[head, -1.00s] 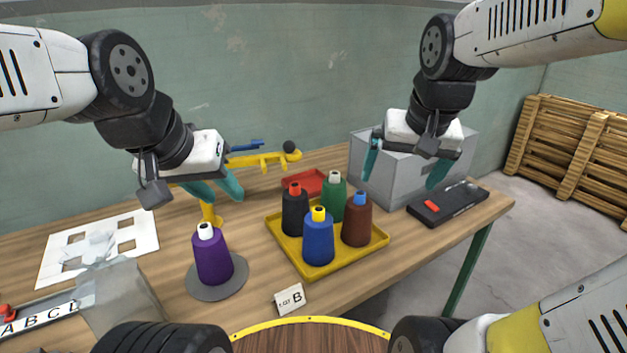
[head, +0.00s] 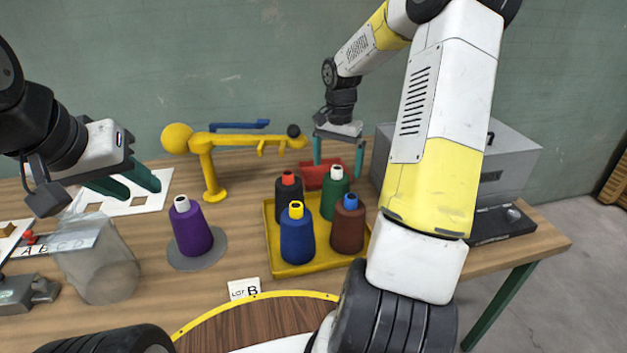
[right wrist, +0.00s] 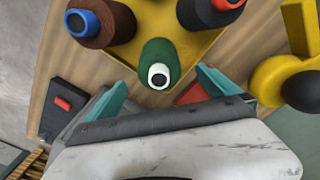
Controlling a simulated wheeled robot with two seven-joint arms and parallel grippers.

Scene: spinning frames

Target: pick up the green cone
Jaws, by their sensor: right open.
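The green cone (head: 334,196), with a white top, stands upright at the back of the yellow tray (head: 284,268). In the right wrist view the green cone (right wrist: 158,52) shows between the two teal fingertips, near their line. My right gripper (head: 338,166) is open and empty behind and above the cone; its fingers also show in the right wrist view (right wrist: 162,78). I see no contact with the cone. My left gripper (head: 142,190) is open and empty over the left side of the table.
A black cone (head: 288,202), a blue cone (head: 297,238) and a brown cone (head: 347,228) crowd the green one. A purple cone (head: 191,232) stands on a grey disc. A red tray (head: 314,174) and grey box (head: 508,158) are behind. A yellow stand (head: 207,165) rises left.

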